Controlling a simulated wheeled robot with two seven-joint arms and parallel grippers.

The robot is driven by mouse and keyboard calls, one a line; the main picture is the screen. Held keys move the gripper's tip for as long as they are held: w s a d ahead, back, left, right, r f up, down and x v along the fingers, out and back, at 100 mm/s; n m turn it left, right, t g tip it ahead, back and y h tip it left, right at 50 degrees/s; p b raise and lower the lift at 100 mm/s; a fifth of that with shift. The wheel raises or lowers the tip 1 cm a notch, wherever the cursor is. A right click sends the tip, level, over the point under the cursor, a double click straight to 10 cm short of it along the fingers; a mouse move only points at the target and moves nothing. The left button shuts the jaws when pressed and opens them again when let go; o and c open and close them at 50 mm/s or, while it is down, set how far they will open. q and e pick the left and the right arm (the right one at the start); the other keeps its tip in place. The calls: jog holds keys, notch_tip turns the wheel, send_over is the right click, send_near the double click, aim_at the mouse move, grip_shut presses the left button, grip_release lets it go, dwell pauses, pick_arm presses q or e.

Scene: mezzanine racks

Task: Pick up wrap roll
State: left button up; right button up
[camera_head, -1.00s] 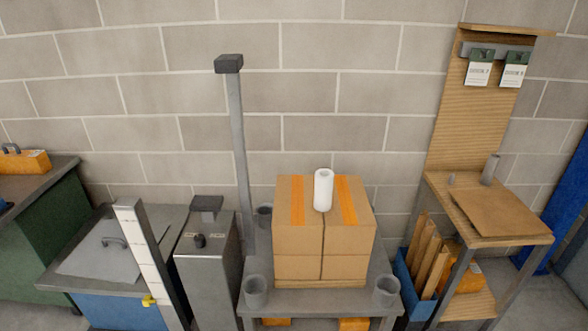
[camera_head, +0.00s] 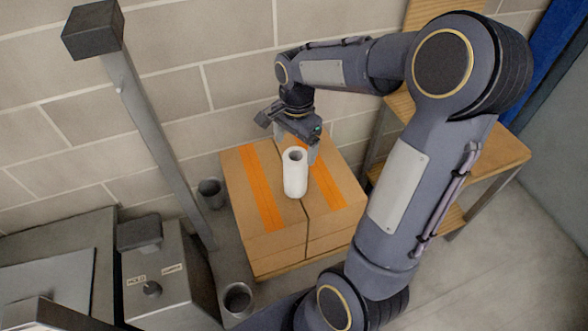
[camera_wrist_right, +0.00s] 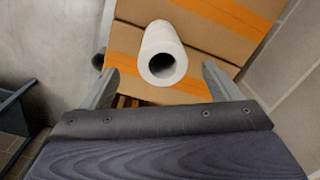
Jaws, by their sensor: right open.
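The white wrap roll (camera_head: 295,173) stands upright on top of the cardboard boxes with orange tape (camera_head: 262,214). In the right wrist view the roll (camera_wrist_right: 162,50) shows its dark hollow end, between and beyond the two fingers. My right gripper (camera_wrist_right: 162,84) is open and empty. In the head view the right gripper (camera_head: 302,140) is just behind the roll, above the boxes, its fingers partly hidden by the roll. I cannot tell whether a finger touches it. My left gripper is not in view.
A grey post (camera_head: 150,130) rises left of the boxes. Grey cups (camera_head: 238,298) stand at the platform's left side. A metal cabinet (camera_head: 160,280) is at lower left. A wooden bench (camera_head: 500,150) stands at right, partly behind my arm. A block wall closes the back.

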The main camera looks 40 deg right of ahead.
aim_at(296, 163)
jog(key=shift+m, duration=0.3)
jog(key=f, duration=0.5)
jog(key=f+p, duration=0.1)
jog(key=f, duration=0.2)
jog(key=shift+w+d+f, duration=0.2)
jog(key=shift+w+d, duration=0.1)
jog(key=shift+d, duration=0.05)
jog(key=shift+c, duration=0.4)
jog(key=c, duration=1.2)
